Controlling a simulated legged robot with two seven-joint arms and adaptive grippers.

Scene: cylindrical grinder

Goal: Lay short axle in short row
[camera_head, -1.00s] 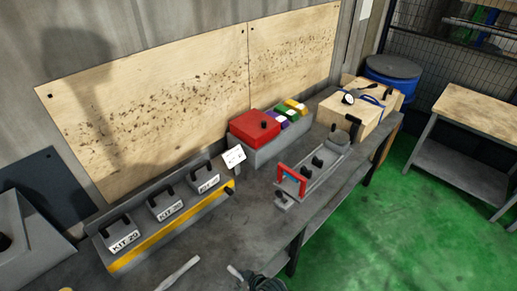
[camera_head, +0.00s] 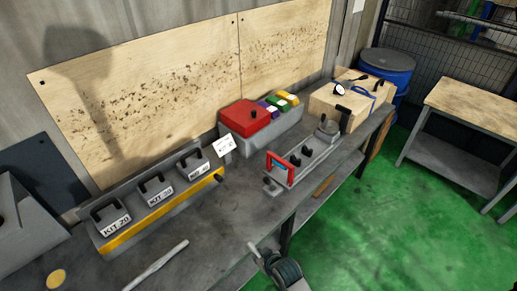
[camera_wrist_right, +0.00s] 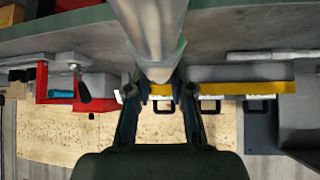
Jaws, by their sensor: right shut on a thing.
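My right gripper (camera_head: 261,256) is at the lower middle of the head view, over the bench's front edge. In the right wrist view its fingers (camera_wrist_right: 160,92) are shut on a thick pale grey metal axle (camera_wrist_right: 150,25), which runs up out of the picture. In the head view only a small end of the axle (camera_head: 253,248) shows at the gripper. I cannot tell its full length. Another long grey rod (camera_head: 157,265) lies flat on the bench, left of the gripper. No row marked short can be made out. My left gripper is not in view.
A grey rack (camera_head: 160,207) with a yellow stripe and several KIT labels stands left. A red-framed fixture (camera_head: 283,169) is right of centre. Behind it are a red box (camera_head: 245,122) and a wooden box (camera_head: 325,104). Bare bench (camera_head: 215,225) lies between the rack and the gripper.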

